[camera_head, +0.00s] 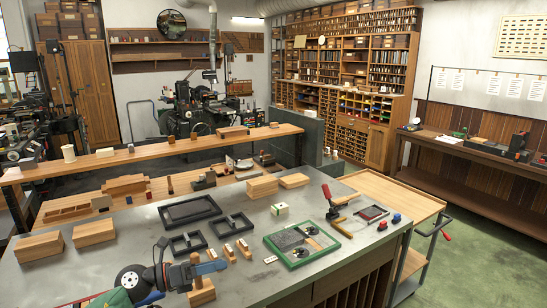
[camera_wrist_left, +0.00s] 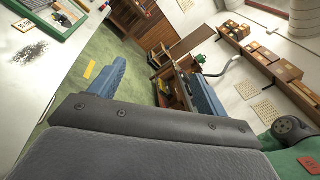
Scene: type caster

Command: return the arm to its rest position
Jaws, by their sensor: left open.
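My left gripper (camera_head: 186,281) is at the lower left of the head view, over the near part of the grey workbench (camera_head: 95,270). Its two blue fingers stand apart. In the left wrist view the open fingers (camera_wrist_left: 157,68) show with nothing between them, pointing out past the bench edge toward the floor and far wall. A wooden block (camera_head: 201,291) is close to one finger in the head view; I cannot tell whether they touch. My right gripper is not in view.
The bench holds a green-framed tray (camera_head: 302,241), a black tray (camera_head: 190,210), small wooden blocks (camera_head: 228,252), a red-handled tool (camera_head: 334,207) and larger wooden blocks (camera_head: 93,232). A wooden-topped cart (camera_head: 395,195) stands at the right. Bare bench surface lies left of the gripper.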

